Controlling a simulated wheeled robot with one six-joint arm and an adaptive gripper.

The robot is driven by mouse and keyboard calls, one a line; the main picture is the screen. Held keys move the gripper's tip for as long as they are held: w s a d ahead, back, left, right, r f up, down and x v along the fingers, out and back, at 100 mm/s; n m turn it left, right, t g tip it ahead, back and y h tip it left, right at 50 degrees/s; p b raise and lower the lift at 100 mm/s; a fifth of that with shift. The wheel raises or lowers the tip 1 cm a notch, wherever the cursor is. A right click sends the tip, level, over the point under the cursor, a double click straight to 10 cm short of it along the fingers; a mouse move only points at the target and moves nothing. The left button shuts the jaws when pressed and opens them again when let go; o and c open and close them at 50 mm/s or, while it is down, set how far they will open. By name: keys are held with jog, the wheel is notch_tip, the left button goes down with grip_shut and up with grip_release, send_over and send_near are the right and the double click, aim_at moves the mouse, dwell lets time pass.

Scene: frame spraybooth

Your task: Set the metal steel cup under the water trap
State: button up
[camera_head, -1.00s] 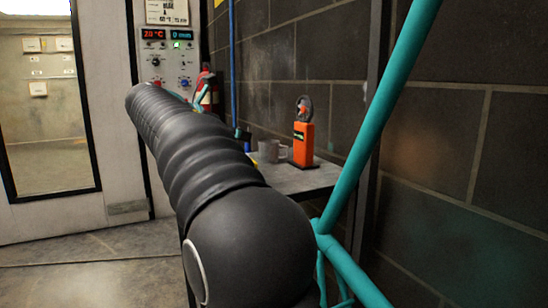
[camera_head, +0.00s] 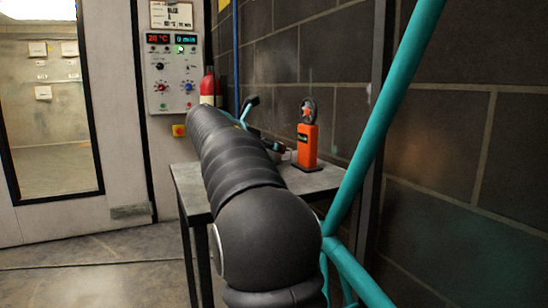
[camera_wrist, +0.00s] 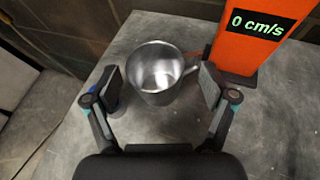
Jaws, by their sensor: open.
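The metal steel cup (camera_wrist: 158,72) stands upright on the grey table, its open mouth seen from above in the wrist view. Its handle points right, towards the right finger. My gripper (camera_wrist: 160,84) is open, with one finger on each side of the cup. I cannot tell whether either finger touches it. In the head view my arm hides most of the cup, and part of my gripper (camera_head: 262,124) shows beyond the arm. I cannot make out the water trap clearly; a blue pipe (camera_head: 236,50) runs down the wall behind my arm.
An orange meter (camera_head: 307,146) stands on the table close to the cup's right; it reads 0 cm/s in the wrist view (camera_wrist: 250,38). The grey table (camera_head: 190,187) stands by the block wall. A red extinguisher (camera_head: 207,86) is behind. A teal frame tube (camera_head: 375,130) rises at right.

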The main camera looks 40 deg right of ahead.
jog(key=shift+x, duration=0.85)
jog(key=c, duration=1.3)
jog(key=shift+o, duration=0.2)
jog(key=shift+r, duration=0.1)
notch_tip(320, 180, up, 18)
jog(key=p, duration=0.3)
